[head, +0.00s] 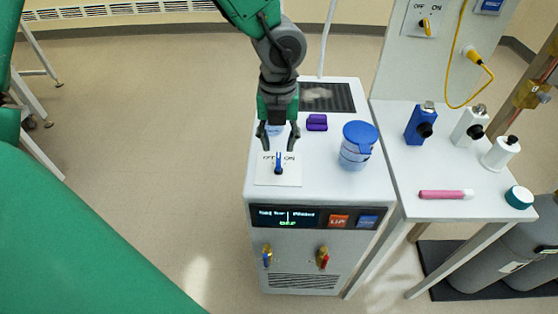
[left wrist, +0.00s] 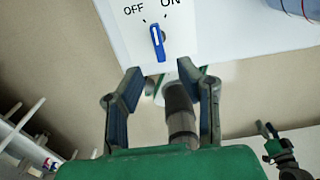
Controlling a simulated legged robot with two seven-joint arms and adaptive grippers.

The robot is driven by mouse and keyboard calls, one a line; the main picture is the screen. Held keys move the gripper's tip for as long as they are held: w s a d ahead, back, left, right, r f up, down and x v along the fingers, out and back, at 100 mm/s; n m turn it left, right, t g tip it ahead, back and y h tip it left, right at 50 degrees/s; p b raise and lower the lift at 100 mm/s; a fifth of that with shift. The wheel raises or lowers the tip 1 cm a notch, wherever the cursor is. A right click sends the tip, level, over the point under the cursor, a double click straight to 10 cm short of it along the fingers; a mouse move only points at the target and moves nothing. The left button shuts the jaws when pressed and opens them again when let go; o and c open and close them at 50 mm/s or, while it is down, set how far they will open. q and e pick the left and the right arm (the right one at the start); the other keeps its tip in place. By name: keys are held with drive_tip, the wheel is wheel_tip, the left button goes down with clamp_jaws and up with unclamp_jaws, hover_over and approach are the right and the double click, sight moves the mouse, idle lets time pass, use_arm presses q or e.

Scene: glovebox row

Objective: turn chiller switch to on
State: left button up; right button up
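The chiller (head: 320,200) is a white cabinet with a dark display on its front. Its switch (head: 279,168) is a blue lever on a white plate marked OFF and ON. In the left wrist view the switch (left wrist: 157,42) stands nearly upright between the two marks, its top leaning slightly to the OFF side. My left gripper (head: 279,147) is open and empty, above and just behind the switch, its fingers apart. In the left wrist view the left gripper (left wrist: 160,78) shows the lever beyond its fingertips, not between them. My right gripper (left wrist: 267,130) shows small at lower right, fingers apart.
A blue-lidded jar (head: 358,146) and a purple item (head: 317,122) stand on the chiller top. The side table (head: 400,165) holds several bottles and a pink marker (head: 445,194). Another OFF/ON switch (head: 426,25) is on the upright panel.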

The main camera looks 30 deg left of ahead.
sight(278, 162)
use_arm(q)
wheel_tip(278, 162, down, 6)
idle(0.4)
clamp_jaws()
